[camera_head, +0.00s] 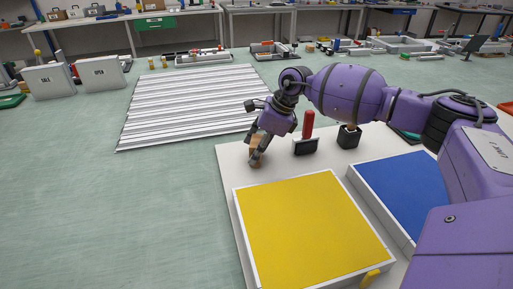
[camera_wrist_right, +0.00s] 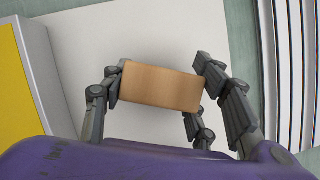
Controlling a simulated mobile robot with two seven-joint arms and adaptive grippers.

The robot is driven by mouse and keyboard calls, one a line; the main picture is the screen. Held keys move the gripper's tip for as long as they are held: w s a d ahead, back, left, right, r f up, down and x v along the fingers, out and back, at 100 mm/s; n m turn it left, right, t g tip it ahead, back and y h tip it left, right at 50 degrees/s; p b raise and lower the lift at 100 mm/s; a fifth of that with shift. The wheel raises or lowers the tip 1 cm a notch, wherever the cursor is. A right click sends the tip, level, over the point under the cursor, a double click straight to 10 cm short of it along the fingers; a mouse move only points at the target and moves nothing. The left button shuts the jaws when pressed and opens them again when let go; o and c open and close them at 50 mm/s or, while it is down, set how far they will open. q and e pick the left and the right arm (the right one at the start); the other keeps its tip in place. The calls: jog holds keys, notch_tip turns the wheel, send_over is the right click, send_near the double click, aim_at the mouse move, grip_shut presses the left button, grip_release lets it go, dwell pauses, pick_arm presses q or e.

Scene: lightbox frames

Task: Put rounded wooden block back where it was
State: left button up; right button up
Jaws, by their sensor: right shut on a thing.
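The rounded wooden block (camera_wrist_right: 160,86) is light brown and sits between the fingers of my right gripper (camera_wrist_right: 160,90) in the right wrist view. In the head view the block (camera_head: 256,152) is partly hidden by the fingers of my right gripper (camera_head: 255,158). The gripper is shut on it, at the far left part of the white board (camera_head: 228,163), behind the yellow tray. I cannot tell whether the block touches the board. My left gripper is not in view.
A yellow tray (camera_head: 310,230) and a blue tray (camera_head: 400,190) with white rims lie on the board. A red-handled object (camera_head: 307,133) and a black holder (camera_head: 348,137) stand right of the gripper. A ribbed white panel (camera_head: 190,105) lies beyond. Bare board surrounds the gripper.

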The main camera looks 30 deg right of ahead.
jog(key=o, duration=1)
jog(key=shift+f, duration=0.1)
jog(key=shift+r, duration=0.25)
jog(key=v, duration=1.2)
jog(key=shift+s+f, duration=0.1)
